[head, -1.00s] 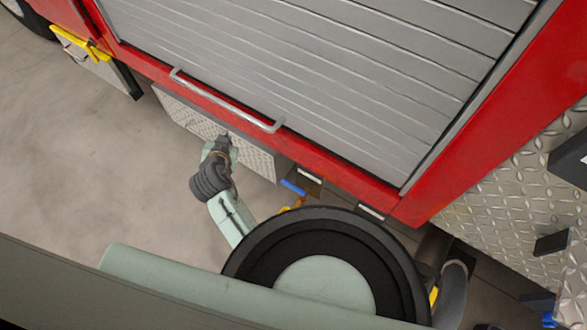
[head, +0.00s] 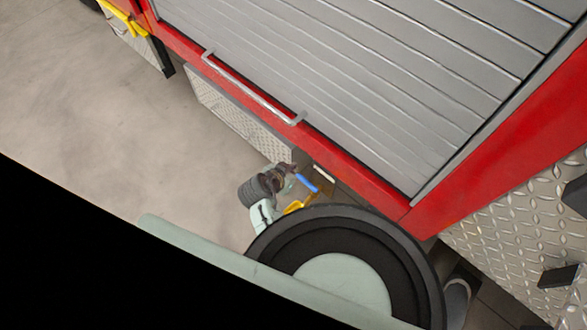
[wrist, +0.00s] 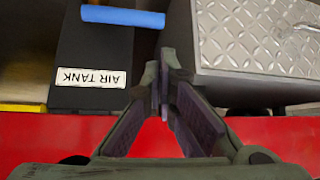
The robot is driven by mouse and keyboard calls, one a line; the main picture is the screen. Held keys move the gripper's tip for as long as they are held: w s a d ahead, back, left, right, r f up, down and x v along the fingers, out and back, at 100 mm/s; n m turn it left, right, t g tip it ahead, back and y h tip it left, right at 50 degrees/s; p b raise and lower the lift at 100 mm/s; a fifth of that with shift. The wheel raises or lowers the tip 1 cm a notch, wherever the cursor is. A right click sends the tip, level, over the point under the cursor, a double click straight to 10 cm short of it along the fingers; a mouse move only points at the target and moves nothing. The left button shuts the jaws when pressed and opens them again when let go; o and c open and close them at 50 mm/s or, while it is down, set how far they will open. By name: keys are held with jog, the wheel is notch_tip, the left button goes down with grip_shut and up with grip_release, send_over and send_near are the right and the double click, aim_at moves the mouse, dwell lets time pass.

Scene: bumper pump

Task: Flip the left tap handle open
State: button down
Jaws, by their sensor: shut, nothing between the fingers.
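A blue bar-shaped tap handle (head: 306,183) shows beneath the red side of the truck, just right of my gripper (head: 287,172). In the wrist view the blue handle (wrist: 122,18) lies across the top, ahead and left of the fingertips. My gripper (wrist: 160,88) is shut and empty, with a gap between it and the handle in that picture. A yellow part (head: 298,205) sits just below the blue handle in the head view, partly hidden by my arm. The tap body behind the handle is not clearly visible.
A diamond-plate box (wrist: 260,38) stands right of the fingers in the wrist view. A dark panel with an upside-down "AIR TANK" label (wrist: 91,78) is at left. The red truck edge (wrist: 50,145) runs below. A metal rail (head: 250,90) projects above; open floor (head: 110,120) lies left.

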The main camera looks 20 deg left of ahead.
jog(key=a+x, duration=0.1)
jog(key=x, duration=0.6)
jog(key=shift+w+d+f+p, duration=0.25)
jog(key=shift+w+d+p, duration=0.1)
jog(key=shift+d, duration=0.15)
